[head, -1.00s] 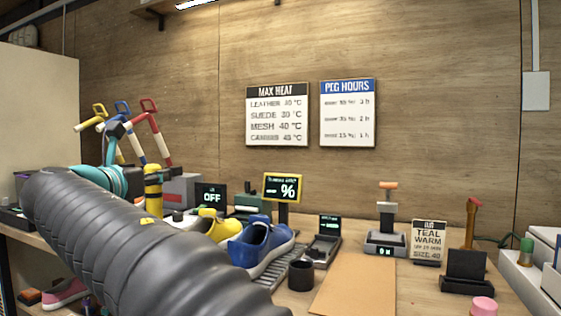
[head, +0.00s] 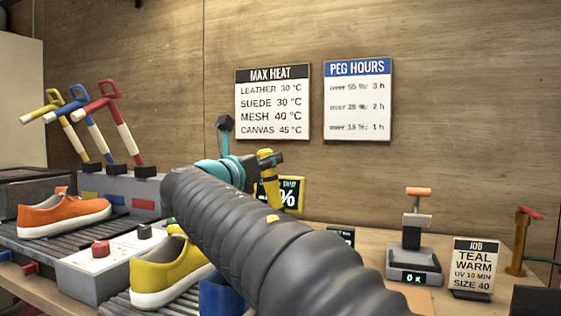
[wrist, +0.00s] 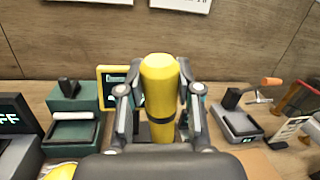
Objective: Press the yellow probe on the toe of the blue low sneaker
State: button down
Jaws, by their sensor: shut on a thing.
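In the wrist view the probe (wrist: 160,75) stands between the two fingers of my gripper (wrist: 158,95). The blue low sneaker (head: 218,296) shows only as a small patch beside the yellow sneaker; my arm hides the rest, including its toe. I cannot make out the blue sneaker in the wrist view. The probe appears above and apart from the shoes.
A yellow sneaker (head: 170,268) sits left of the blue one, and an orange sneaker (head: 62,214) lies farther left. The percent display (head: 291,194) is behind the probe.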

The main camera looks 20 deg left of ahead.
aim_at(267, 179)
jog(key=shift+f, duration=1.75)
jog(key=shift+f+b, duration=0.8)
jog(key=shift+f, duration=0.4)
jog(key=shift+f+b, duration=0.3)
jog(key=shift+f, duration=0.25)
notch_tip(267, 179, up, 3)
jog(key=p, duration=0.2)
jog(key=shift+p, duration=0.3)
jog(key=shift+r, duration=2.05)
